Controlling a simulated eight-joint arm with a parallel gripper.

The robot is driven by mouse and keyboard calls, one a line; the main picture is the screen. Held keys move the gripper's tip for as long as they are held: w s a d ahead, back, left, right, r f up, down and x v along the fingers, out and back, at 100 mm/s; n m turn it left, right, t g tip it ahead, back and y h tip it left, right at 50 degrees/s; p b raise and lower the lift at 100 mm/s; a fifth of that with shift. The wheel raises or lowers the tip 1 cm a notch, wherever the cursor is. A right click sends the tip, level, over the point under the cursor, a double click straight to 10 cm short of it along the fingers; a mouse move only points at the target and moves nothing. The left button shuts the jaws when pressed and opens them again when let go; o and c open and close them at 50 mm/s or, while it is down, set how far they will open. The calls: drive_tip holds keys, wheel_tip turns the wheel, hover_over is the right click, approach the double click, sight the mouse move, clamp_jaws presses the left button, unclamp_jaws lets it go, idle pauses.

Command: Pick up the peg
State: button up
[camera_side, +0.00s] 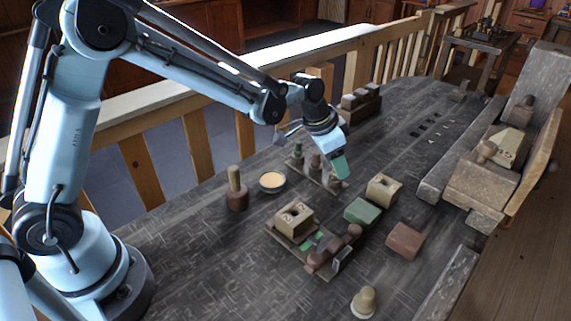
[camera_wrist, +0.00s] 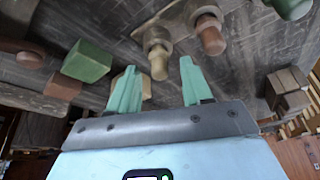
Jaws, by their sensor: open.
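A rack (camera_side: 322,179) bears three upright turned pegs in a row in the side view: a green peg (camera_side: 298,151), a reddish-brown peg (camera_side: 315,160) and a tan peg (camera_side: 335,182). My gripper (camera_side: 341,170) is above the tan end of the rack, its green fingers pointing down. In the wrist view, my gripper (camera_wrist: 158,65) is open, and the tan peg (camera_wrist: 158,66) appears between its fingertips. I cannot tell how far down the fingers reach beside it. The reddish-brown peg (camera_wrist: 210,40) and green peg (camera_wrist: 291,6) stand off to the right there.
A green block (camera_side: 362,211), a tan block with a hole (camera_side: 384,189) and a red block (camera_side: 406,240) lie near the rack. A round dish (camera_side: 272,182) and a spool with a post (camera_side: 236,191) stand left. A wooden railing runs behind.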

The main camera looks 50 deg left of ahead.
drive_tip(key=shift+w+d+f, duration=0.1)
drive_tip(key=shift+w+f, duration=0.15)
drive_tip(key=shift+f, duration=0.45)
clamp_jaws()
